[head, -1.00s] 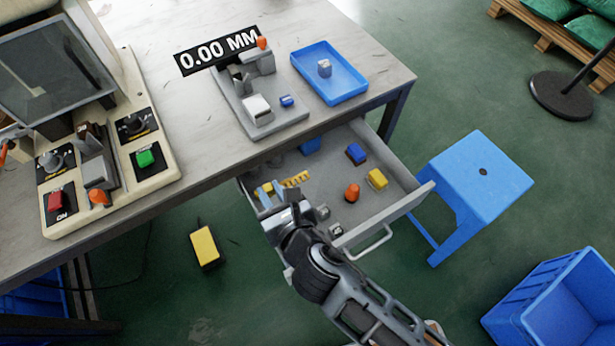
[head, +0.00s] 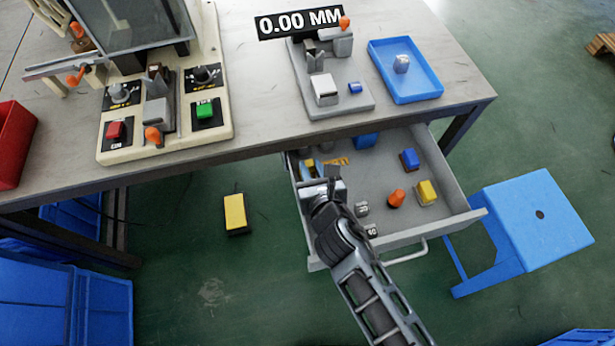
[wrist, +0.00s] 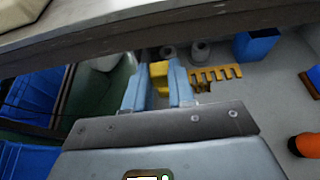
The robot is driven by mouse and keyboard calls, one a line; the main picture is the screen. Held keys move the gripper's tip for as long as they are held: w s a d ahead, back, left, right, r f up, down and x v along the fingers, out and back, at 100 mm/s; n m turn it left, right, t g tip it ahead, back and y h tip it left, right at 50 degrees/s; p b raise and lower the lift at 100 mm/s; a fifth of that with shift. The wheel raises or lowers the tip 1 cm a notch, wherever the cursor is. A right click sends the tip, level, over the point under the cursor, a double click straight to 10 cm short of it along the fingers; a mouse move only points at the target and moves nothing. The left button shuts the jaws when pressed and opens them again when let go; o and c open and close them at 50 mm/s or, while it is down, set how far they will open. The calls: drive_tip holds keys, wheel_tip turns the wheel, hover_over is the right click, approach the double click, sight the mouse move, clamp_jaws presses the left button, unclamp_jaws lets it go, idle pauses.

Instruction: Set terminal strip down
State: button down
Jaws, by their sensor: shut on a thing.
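My gripper (wrist: 159,88) has two pale blue fingers closed on a yellow piece (wrist: 159,72), which I take to be the terminal strip. Only its upper part shows between the fingertips; the rest is hidden by the fingers and the gripper body. In the head view my gripper (head: 313,172) is over the left part of the open drawer (head: 380,212), and the held piece shows only as a small yellow patch. I cannot tell whether the piece touches the drawer floor.
A yellow toothed strip (wrist: 216,74) lies right of my fingers. The drawer also holds blue blocks (head: 409,158), an orange cone-like part (head: 397,198), a yellow block (head: 427,192) and small grey weights (head: 362,209). The table edge (wrist: 120,38) runs close above. Bare drawer floor lies mid-drawer.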

drive_tip(key=shift+w+a+f, duration=0.55)
drive_tip(key=shift+f+b, duration=0.2)
drive_tip(key=shift+b, duration=0.1)
drive_tip(key=shift+f+b, duration=1.1)
drive_tip(key=shift+f, duration=0.65)
drive_tip(key=shift+f+b, duration=0.35)
drive_tip(key=shift+f, duration=0.15)
drive_tip(key=shift+f, duration=0.15)
drive_tip(key=c, duration=1.2)
unclamp_jaws()
drive_tip(key=shift+c, duration=0.2)
drive_tip(key=shift+a, duration=0.1)
